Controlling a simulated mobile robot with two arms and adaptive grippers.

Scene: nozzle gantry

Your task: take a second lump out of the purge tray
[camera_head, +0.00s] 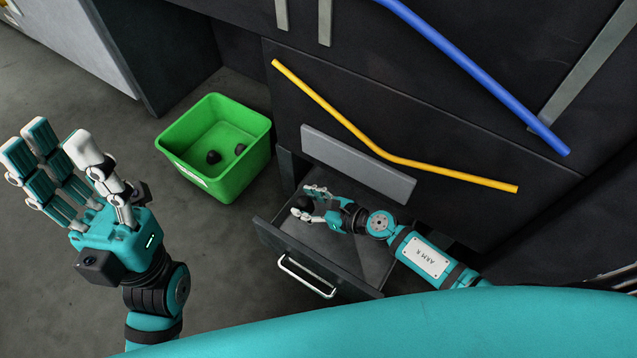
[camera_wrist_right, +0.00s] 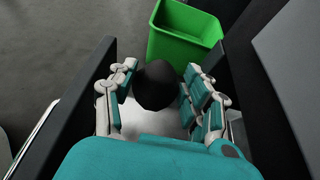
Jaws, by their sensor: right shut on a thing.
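The purge tray (camera_head: 345,258) is a dark pulled-out drawer with a silver handle; its dark side wall also shows in the right wrist view (camera_wrist_right: 72,115). My right gripper (camera_head: 308,205) is inside or just over it, its fingers shut on a round black lump (camera_head: 303,203). The lump shows between the fingers in the right wrist view (camera_wrist_right: 155,84); I cannot tell if it touches the tray floor. I see no other lump in the tray; my arm hides part of it. My left gripper (camera_head: 45,150) is open, empty, and raised at the left.
A green bin (camera_head: 188,170) stands on the floor left of the tray, with two dark lumps (camera_head: 213,157) inside. A grey panel (camera_head: 358,163) stands above the back of the tray. Yellow (camera_head: 335,115) and blue (camera_head: 480,75) bars cross the dark cabinet. The floor between left gripper and bin is clear.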

